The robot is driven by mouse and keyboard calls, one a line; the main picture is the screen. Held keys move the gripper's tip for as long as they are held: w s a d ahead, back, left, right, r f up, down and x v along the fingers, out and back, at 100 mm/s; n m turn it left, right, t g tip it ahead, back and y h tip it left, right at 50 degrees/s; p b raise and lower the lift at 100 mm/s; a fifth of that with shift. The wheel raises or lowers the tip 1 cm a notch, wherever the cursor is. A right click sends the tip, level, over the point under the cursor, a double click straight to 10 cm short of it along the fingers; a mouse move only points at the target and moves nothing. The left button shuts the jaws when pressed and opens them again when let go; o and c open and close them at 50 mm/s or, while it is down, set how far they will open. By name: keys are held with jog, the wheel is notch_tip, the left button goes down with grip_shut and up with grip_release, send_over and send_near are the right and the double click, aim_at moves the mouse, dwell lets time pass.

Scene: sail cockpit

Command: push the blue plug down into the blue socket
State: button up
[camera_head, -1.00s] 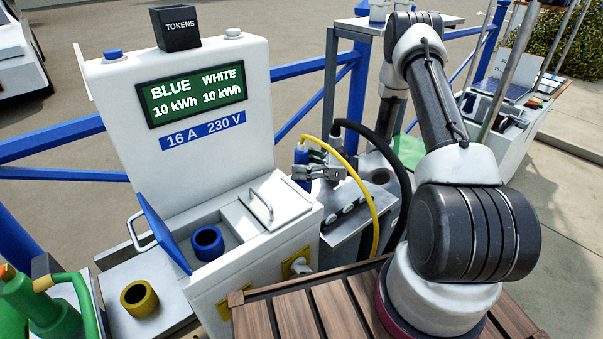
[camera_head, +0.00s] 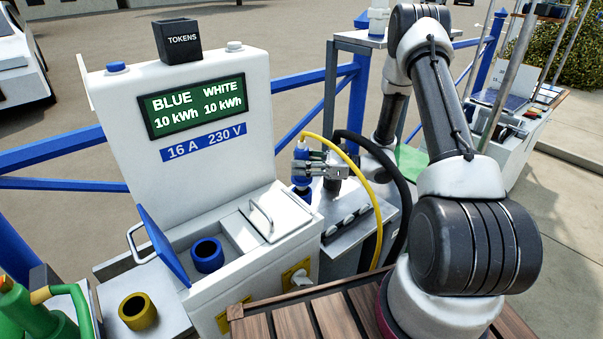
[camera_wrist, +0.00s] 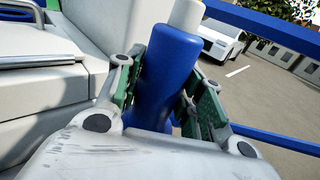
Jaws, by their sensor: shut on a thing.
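The blue socket (camera_head: 207,252) is an open round blue cup in the recess of the white power pedestal. Its blue lid (camera_head: 165,245) stands raised at its left. My gripper (camera_head: 312,168) is shut on the blue plug (camera_head: 300,180), which has a pale upper end and the yellow cable attached. In the wrist view the blue plug (camera_wrist: 163,75) sits between the green-padded fingers (camera_wrist: 165,95). The plug is right of the socket and apart from it, above the pedestal's right side. Its lower end is partly hidden by the gripper in the wrist view.
A closed metal lid with a handle (camera_head: 262,214) lies between socket and plug. The yellow cable (camera_head: 377,205) loops down at the right, beside a black hose (camera_head: 405,190). A yellow ring (camera_head: 138,308) sits at lower left. The display panel (camera_head: 195,105) rises behind.

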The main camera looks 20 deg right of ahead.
aim_at(301, 141)
notch_tip(301, 141, up, 9)
jog(key=shift+f, duration=0.2)
dwell(0.3)
dwell(1.3)
